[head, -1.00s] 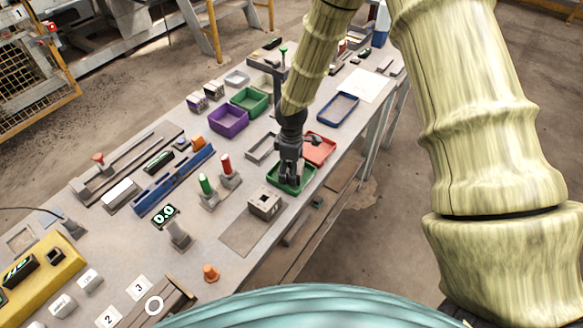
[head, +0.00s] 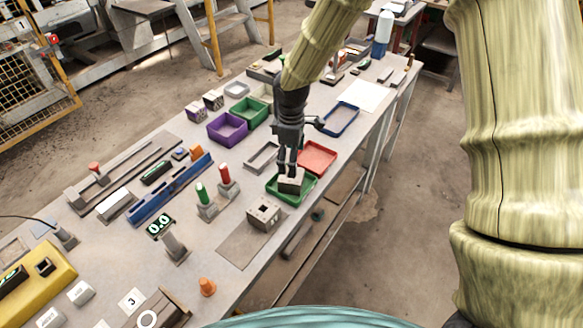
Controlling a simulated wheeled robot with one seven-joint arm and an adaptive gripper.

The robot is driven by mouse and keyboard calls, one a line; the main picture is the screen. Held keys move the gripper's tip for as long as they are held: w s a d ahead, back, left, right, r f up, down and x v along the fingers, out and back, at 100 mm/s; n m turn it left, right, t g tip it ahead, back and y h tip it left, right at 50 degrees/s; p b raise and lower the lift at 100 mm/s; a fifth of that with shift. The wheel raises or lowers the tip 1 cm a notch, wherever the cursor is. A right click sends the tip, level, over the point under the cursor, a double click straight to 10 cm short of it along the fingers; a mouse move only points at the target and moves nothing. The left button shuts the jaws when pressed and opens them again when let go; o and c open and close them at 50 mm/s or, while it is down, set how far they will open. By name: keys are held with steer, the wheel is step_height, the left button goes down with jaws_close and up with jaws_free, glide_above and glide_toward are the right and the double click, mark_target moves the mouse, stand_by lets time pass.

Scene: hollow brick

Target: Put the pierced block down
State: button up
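A grey-beige block (head: 291,182) shows at the lower end of my gripper (head: 288,169), within the outline of the green tray (head: 303,196). The fingers point down and reach the block's upper part. I cannot tell whether they are closed on it, or whether its underside touches the tray floor. A second grey block (head: 264,217), with a dark square hole in its top and small holes in its side, sits apart on the table, at the edge of a flat grey mat (head: 242,246). No hole can be made out in the block at my gripper.
A red tray (head: 318,157) lies just behind the green one, and a grey frame-like tray (head: 262,157) to its left. Red (head: 226,177) and green (head: 202,194) upright handles stand to the left. The table's front edge is close on the right.

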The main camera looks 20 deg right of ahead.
steer(key=shift+r+b, duration=0.3)
steer(key=shift+r, duration=1.25)
